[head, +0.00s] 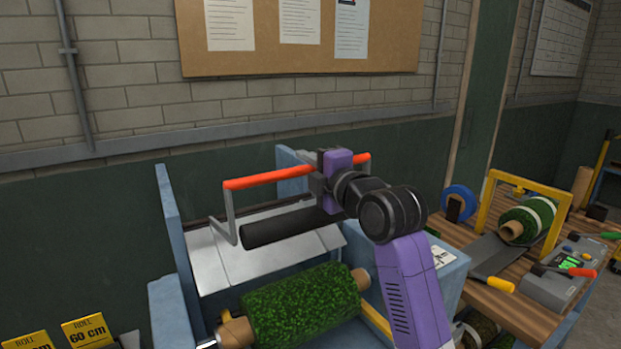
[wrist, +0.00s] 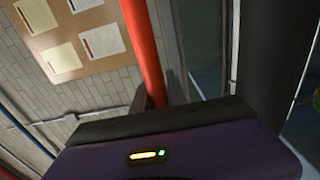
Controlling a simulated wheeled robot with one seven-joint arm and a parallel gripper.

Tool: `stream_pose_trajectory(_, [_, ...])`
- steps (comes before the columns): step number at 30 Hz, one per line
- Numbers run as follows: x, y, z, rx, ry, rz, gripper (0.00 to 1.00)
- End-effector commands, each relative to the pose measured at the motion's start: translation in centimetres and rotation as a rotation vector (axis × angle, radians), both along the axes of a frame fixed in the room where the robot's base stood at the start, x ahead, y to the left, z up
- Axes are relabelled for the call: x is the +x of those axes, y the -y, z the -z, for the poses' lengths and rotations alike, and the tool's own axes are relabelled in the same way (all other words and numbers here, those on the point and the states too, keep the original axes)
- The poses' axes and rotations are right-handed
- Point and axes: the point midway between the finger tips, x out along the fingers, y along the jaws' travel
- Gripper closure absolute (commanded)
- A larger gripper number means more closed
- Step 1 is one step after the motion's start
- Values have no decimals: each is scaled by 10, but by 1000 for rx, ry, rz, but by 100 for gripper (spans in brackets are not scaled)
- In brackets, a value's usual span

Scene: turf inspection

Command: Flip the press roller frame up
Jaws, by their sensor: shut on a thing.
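The press roller frame (head: 230,220) is a grey metal bracket with a red bar (head: 262,178) across its top and a black roller (head: 285,229) below it. It stands raised above the light grey sloped plate of the blue machine. My gripper (head: 325,177) is shut on the red bar, right of its middle. In the wrist view the red bar (wrist: 143,45) runs up from between the jaws, and the black roller (wrist: 268,60) shows at the right. The jaw tips are partly hidden by the gripper body.
A green turf roll (head: 300,303) lies in the blue machine (head: 172,235) below the frame. At right, a wooden table (head: 480,290) carries a yellow arch (head: 530,187), another turf roll (head: 527,219) and a grey control box (head: 560,288). A wall with a cork board (head: 300,52) stands behind.

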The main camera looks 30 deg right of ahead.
Motion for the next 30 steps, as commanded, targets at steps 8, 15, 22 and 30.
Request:
stream_pose_trajectory(8, [8,0,1,1,-15,-1,100])
stream_pose_trajectory(15, [9,-1,3,2,-19,-2,100])
stream_pose_trajectory(22, [9,-1,4,3,-22,-2,72])
stream_pose_trajectory(30, [8,-1,1,2,-14,-2,60])
